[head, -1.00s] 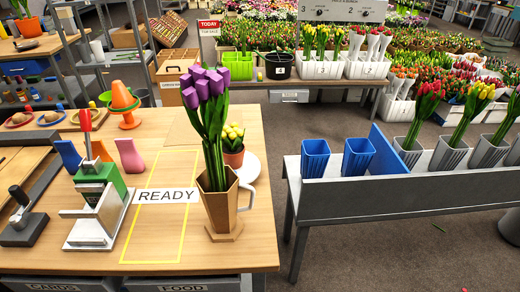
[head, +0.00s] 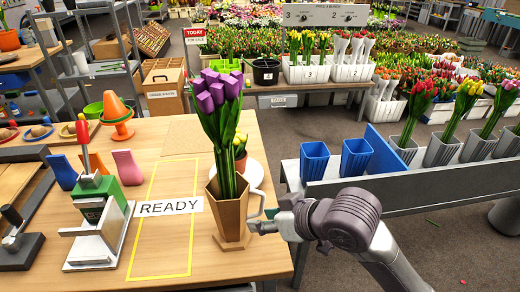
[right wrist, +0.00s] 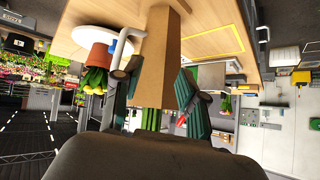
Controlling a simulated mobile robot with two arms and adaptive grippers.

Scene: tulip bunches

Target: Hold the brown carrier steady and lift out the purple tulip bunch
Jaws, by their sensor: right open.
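The brown carrier (head: 229,212) stands upright on the wooden table, with a pale handle (head: 258,205) on its right side. The purple tulip bunch (head: 219,92) stands in it, green stems inside and blooms above the rim. My right gripper (head: 264,226) is open beside the carrier's lower right side, close to the handle. In the right wrist view, which is upside down, the carrier (right wrist: 163,60) appears between the fingers; contact cannot be told. The stems (right wrist: 151,118) show there, and the blooms are hidden. My left gripper is in neither view.
A READY sign (head: 169,207) and yellow outline lie left of the carrier. A small potted yellow tulip (head: 240,150) and a white plate (head: 253,173) are behind it. A green press (head: 98,220) stands left. Blue pots (head: 314,160) stand on the bench at right.

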